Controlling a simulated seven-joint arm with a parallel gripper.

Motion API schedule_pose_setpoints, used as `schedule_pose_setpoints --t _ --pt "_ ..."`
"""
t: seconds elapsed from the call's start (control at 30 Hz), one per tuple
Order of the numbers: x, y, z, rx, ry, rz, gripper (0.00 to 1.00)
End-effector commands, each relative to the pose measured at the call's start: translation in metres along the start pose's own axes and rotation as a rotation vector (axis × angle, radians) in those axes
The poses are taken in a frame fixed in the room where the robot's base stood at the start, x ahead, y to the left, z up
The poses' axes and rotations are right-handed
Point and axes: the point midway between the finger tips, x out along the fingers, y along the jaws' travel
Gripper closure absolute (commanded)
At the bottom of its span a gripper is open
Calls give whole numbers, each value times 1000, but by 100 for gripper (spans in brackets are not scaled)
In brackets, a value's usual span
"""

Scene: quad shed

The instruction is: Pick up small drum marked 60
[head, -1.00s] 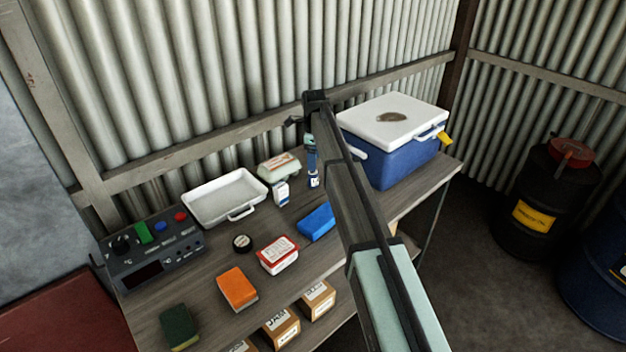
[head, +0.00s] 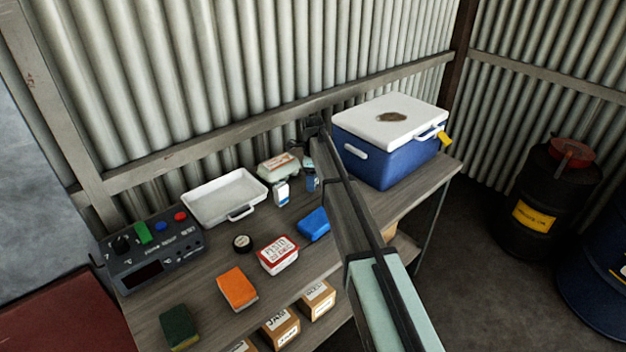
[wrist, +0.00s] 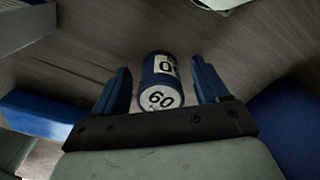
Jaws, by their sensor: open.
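The small drum marked 60 (wrist: 161,84) is a dark blue cylinder with a white label and a white top bearing the number 60. In the wrist view it stands between the two blue fingers of my gripper (wrist: 161,88), which is open. In the head view the drum (head: 310,182) is mostly hidden behind my arm on the bench. My gripper's fingers are hard to make out there.
A blue cooler (head: 385,160) with a white lid stands right of my gripper. A white tray (head: 224,197) lies further left.

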Motion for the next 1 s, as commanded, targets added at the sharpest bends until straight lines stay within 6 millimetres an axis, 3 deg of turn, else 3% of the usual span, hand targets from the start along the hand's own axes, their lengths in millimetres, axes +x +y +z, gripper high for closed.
schedule_pose_setpoints --t 0.07,0.7,1.0 --pt "0 0 0 0 0 0 26" --pt "-1 0 0 0 0 0 87" --pt "-4 0 0 0 0 0 89"
